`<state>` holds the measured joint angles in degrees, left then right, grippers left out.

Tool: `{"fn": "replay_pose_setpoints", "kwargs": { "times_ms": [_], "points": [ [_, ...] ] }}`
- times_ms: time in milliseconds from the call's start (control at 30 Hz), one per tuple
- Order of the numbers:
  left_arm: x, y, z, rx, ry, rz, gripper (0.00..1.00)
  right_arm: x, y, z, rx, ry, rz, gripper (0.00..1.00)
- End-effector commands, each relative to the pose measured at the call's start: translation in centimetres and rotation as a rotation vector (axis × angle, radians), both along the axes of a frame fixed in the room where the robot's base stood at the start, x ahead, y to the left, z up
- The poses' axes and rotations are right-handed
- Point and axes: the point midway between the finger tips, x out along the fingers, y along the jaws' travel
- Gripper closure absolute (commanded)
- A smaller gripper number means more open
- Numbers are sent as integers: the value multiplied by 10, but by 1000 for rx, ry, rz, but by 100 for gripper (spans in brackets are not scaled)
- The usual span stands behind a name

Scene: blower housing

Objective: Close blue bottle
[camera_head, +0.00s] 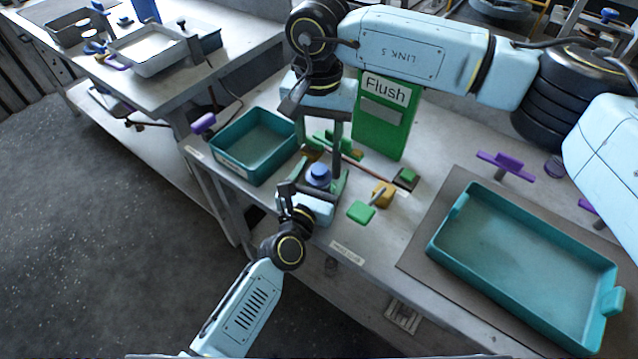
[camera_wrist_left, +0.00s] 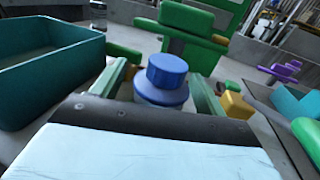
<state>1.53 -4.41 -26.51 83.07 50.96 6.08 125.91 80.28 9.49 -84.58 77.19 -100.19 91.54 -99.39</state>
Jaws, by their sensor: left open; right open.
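The blue bottle (camera_head: 319,177) stands upright on the workbench, with its blue cap on top. In the left wrist view the blue cap (camera_wrist_left: 167,70) sits on a wider blue rim above a pale body; whether it is tight cannot be told. My left gripper (camera_head: 322,180) is low at the bench, open, with its green-sided fingers on either side of the bottle; contact cannot be told. My right gripper (camera_head: 322,130) comes from above, open and pointing down, its fingers just above and behind the bottle. The lower part of the bottle is hidden by my left gripper.
A teal bin (camera_head: 256,146) stands close on the left. A green "Flush" panel (camera_head: 384,118) is behind. Green and yellow handled parts (camera_head: 361,212) lie to the right, before a large teal tray (camera_head: 525,262). The bench's front edge is near my left arm.

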Motion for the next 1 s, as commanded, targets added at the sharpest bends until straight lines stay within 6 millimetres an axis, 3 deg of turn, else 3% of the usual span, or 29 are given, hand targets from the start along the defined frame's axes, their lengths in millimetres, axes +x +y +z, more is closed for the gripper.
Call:
{"fn": "replay_pose_setpoints", "kwargs": {
  "times_ms": [167, 700, 867, 1000],
  "points": [
    [0, 0, 0, 0, 0, 0, 29, 0, 0, 0, 0, 0, 0, 52],
    [0, 0, 0, 0, 0, 0, 100, 0, 0, 0, 0, 0, -1, 52],
    [0, 0, 0, 0, 0, 0, 100, 0, 0, 0, 0, 0, -69, 52],
    [0, 0, 0, 0, 0, 0, 100, 0, 0, 0, 0, 0, -253, 52]
  ]
}}
